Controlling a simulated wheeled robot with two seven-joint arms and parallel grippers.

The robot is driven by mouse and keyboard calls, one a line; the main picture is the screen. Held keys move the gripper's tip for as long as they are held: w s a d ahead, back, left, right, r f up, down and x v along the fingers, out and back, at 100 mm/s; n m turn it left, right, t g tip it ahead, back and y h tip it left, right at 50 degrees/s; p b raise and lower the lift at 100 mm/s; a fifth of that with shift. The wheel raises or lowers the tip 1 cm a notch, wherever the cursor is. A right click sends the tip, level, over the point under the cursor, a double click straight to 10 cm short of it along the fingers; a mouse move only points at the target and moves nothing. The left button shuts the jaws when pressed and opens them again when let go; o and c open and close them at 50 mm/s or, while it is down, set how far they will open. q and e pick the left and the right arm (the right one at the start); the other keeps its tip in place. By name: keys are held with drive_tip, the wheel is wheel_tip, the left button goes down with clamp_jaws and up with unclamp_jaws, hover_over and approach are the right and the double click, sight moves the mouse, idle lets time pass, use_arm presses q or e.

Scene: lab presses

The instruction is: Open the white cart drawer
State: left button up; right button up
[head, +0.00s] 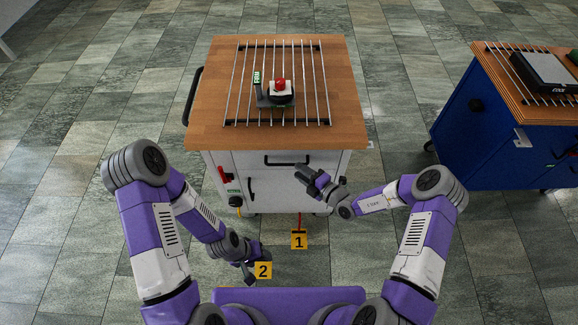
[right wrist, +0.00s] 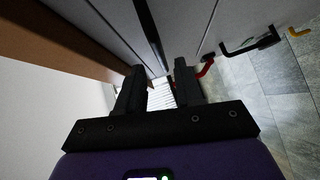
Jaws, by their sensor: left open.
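The white cart (head: 304,195) stands ahead under a wooden top. Its drawer front (head: 325,158) is just under the top and looks closed, with a black bar handle (head: 287,160). My right gripper (head: 306,174) is close to the cart front, just below and right of that handle. In the right wrist view its jaws (right wrist: 160,68) are open, and the dark handle bar (right wrist: 150,35) ends in the picture between the fingertips; contact cannot be told. My left gripper (head: 248,272) is open and low, near the floor, away from the cart.
A wire rack (head: 308,80) on the cart top carries a device with a red button (head: 281,84). A door handle (head: 250,187) sits lower left. A blue cart (head: 480,130) stands at right. Yellow markers 1 (head: 299,240) and 2 (head: 263,270) show in front.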

sight(289, 164)
drive_tip(key=b+x, duration=0.1)
drive_tip(key=x, duration=0.5)
drive_tip(key=shift+a+b, duration=0.2)
drive_tip(key=shift+b, duration=0.1)
drive_tip(key=shift+c, duration=0.2)
clamp_jaws()
